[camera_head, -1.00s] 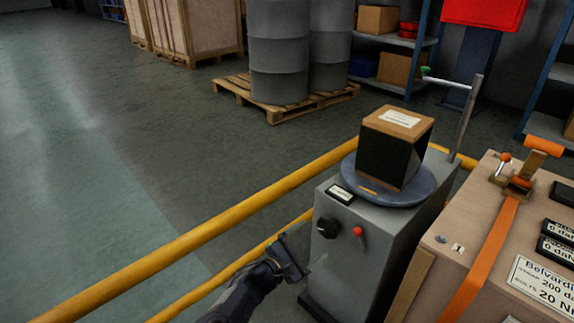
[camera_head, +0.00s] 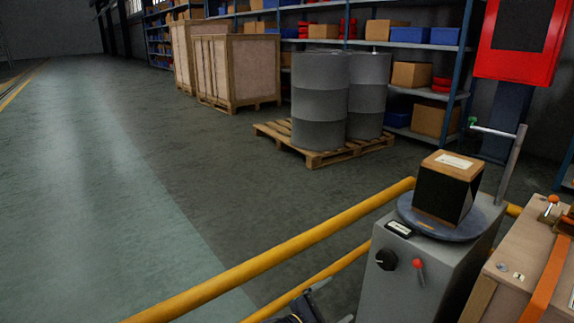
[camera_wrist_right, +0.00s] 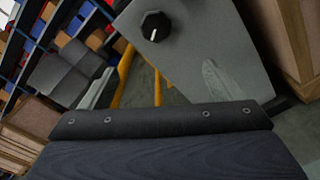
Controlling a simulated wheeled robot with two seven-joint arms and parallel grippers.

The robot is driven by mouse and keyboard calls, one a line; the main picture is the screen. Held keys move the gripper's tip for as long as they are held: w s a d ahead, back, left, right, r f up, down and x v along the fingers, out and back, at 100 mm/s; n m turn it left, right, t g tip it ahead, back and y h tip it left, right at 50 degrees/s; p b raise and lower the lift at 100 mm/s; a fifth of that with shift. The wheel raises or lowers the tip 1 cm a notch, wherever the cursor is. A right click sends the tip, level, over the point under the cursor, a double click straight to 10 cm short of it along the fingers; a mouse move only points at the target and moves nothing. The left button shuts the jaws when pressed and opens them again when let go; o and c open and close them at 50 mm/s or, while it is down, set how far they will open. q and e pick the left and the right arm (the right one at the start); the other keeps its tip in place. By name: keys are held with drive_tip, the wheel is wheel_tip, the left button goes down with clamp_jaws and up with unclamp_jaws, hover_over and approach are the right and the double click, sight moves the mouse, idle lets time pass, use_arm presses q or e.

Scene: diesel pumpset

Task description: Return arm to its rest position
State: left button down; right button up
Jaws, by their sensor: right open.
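My right gripper (camera_head: 325,304) is at the bottom edge of the head view, mostly cut off by the frame. It is in front of and to the left of the grey cabinet (camera_head: 400,296), apart from it as far as I can see. In the right wrist view my right gripper (camera_wrist_right: 158,85) has its two pale fingertips wide apart with nothing between them. The grey cabinet with its black knob (camera_wrist_right: 155,26) shows beyond the fingers. My left gripper is not in view.
Yellow rails (camera_head: 290,249) run left of the cabinet. A dark box with a wooden top (camera_head: 447,190) sits on the cabinet's round plate (camera_head: 410,214). A wooden crate (camera_head: 510,285) with an orange strap stands right. Drums (camera_head: 319,100) stand on a pallet behind. Open floor lies left.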

drive_tip(key=s+d+f+m+g+y, duration=0.2)
drive_tip(key=s+d+m+g+y, duration=0.6)
drive_tip(key=s+d+m+g, duration=0.35)
drive_tip(key=s+a+r+m+t+y, duration=0.1)
drive_tip(key=s+r+m+t+y, duration=0.3)
drive_tip(key=s+r, duration=0.45)
drive_tip(key=s+a+r+m+t+y, duration=0.15)
drive_tip(key=s+r+m+y, duration=0.35)
drive_tip(key=s, duration=0.6)
use_arm(q)
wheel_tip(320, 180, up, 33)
drive_tip(key=p, duration=3.2)
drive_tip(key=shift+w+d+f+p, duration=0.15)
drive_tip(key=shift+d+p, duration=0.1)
drive_tip(key=shift+p, duration=0.1)
use_arm(e)
wheel_tip(320, 180, up, 34)
drive_tip(key=y, duration=0.1)
drive_tip(key=shift+d+f+n+t, duration=0.15)
drive_tip(key=shift+f+n+t, duration=0.1)
drive_tip(key=shift+n+t, duration=0.2)
